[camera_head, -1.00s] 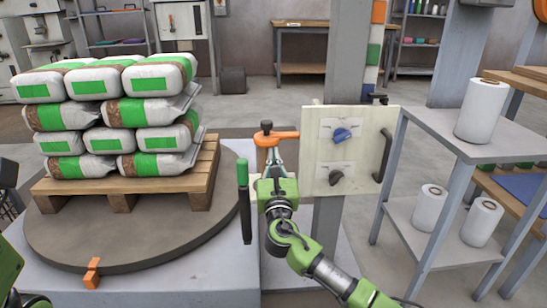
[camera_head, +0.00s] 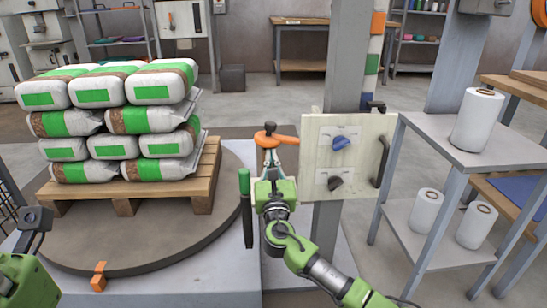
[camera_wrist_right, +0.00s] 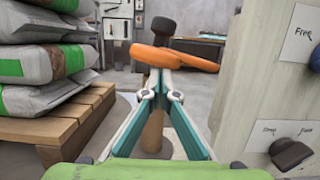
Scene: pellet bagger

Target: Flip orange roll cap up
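The orange roll cap (camera_head: 283,139) sits below a dark knob at the top of a brown roll or post, left of the control panel. It also shows in the right wrist view (camera_wrist_right: 150,56), with an orange part reaching right. My right gripper (camera_head: 271,152) is just below and in front of the cap. In the wrist view its teal fingers (camera_wrist_right: 163,74) draw together at the cap's lower edge and appear shut on it; the exact contact is hard to see. Part of my left gripper (camera_head: 36,222) shows at the left edge, its fingers not clear.
The pale panel (camera_head: 318,130) with a blue knob (camera_head: 341,143) and a black knob (camera_head: 335,183) stands close right. A green-topped handle (camera_head: 245,190) stands close left. Stacked bags on a pallet (camera_head: 125,198) fill the left. A shelf with white rolls (camera_head: 478,118) is at right.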

